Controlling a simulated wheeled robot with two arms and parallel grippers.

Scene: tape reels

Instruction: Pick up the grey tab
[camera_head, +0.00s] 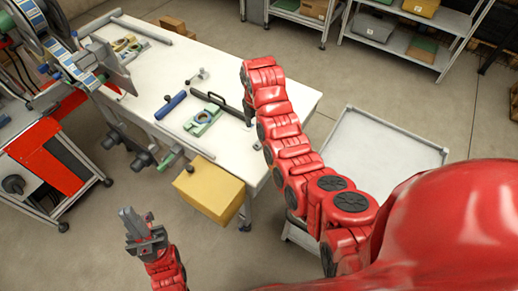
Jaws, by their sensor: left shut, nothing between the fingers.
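A small grey piece (197,77), which looks like the grey tab, lies on the white table (230,62) near its middle. It is too small to make out in detail. My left gripper (128,216) is shut and empty, in front of the table and well away from the grey piece. My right arm reaches over the right part of the table. The dark end of my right gripper (248,112) points down, to the right of the grey piece and apart from it. Its fingers are mostly hidden by the wrist.
A green fixture (203,121), a blue roller (171,105) and a black bar (226,106) lie on the table. A reel machine (62,50) stands left, a grey cart (385,140) right. Shelves stand at the back.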

